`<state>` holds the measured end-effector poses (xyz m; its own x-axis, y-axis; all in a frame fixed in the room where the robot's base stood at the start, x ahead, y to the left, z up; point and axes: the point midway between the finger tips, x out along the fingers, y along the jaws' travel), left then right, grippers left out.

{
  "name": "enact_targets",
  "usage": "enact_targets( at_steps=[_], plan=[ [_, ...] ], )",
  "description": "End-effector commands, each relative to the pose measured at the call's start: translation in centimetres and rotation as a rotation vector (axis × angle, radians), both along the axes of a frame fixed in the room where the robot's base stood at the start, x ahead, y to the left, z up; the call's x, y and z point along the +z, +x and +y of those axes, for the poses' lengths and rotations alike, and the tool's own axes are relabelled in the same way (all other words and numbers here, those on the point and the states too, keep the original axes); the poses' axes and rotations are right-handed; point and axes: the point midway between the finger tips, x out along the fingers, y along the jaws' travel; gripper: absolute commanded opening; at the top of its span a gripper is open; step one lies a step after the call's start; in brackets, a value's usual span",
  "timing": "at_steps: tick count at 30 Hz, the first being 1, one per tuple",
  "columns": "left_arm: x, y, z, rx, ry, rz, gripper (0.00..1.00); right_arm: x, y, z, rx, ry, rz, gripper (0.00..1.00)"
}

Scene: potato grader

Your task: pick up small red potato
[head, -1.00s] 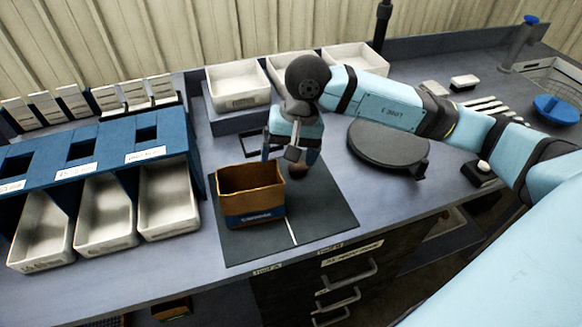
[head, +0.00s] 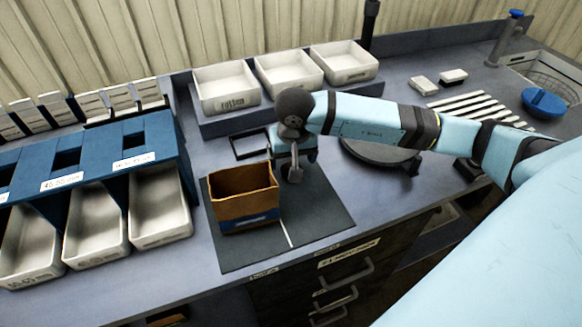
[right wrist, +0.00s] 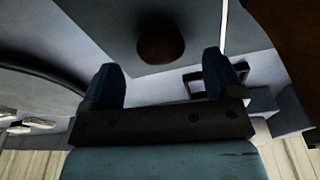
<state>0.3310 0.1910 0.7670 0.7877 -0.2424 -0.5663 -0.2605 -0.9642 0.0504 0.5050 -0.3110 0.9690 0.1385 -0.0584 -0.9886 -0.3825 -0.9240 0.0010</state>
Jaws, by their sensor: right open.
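A small dark reddish-brown potato (right wrist: 160,42) lies on the dark mat (right wrist: 190,20) in the right wrist view. It is in deep shadow there. My right gripper (right wrist: 162,62) is open, its two blue fingers spread apart and empty, with the potato lying ahead of the gap between them. In the head view my right gripper (head: 294,172) is over the mat, just right of the brown box, and I cannot make out the potato there. My left gripper is not in view.
An open brown box (head: 243,196) stands on the mat beside my right gripper. A dark round plate (head: 378,152) is behind my right arm. White trays (head: 228,86) stand at the back. A blue sorting rack (head: 90,165) is at left.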

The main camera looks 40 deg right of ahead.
Motion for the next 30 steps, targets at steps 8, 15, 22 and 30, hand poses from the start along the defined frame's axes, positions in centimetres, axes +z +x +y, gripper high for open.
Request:
enact_targets(
  at_steps=[8,15,22,30],
  plan=[
    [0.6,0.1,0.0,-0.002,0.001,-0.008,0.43,-3.3,0.4,-0.1,-0.001,0.001,0.001,0.86],
    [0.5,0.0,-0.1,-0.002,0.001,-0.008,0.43,-3.4,0.4,-0.2,0.0,0.001,0.0,0.84],
    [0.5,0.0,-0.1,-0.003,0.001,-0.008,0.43,-3.4,0.4,-0.1,0.0,0.001,0.0,0.33],
    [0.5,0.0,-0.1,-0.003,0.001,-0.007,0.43,-3.4,0.4,-0.1,0.0,0.001,0.0,0.33]
  ],
)
